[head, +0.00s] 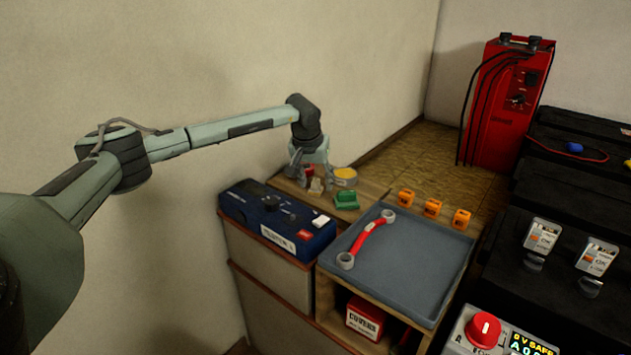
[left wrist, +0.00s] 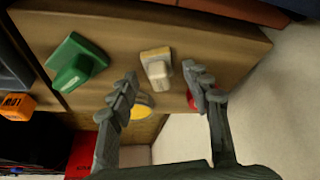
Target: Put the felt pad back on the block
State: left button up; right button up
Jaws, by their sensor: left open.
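My left gripper (head: 312,181) is open above the wooden shelf top, and its two spread fingers also show in the left wrist view (left wrist: 160,84). A small pale piece with a tan base and a raised knob (left wrist: 157,68) stands between and just beyond the fingertips, apart from them; it also shows in the head view (head: 316,186). A green block with a raised grip (left wrist: 75,64) stands beside it, and in the head view (head: 346,200) it is right of the gripper. I cannot tell for certain which piece is the felt pad. My right gripper is not in view.
A yellow-topped tin (head: 345,175) and a red item (left wrist: 194,102) stand close to the fingers. A blue meter (head: 275,218) is at the left.

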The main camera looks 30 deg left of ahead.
pick_arm(q)
jog(key=v, duration=1.2)
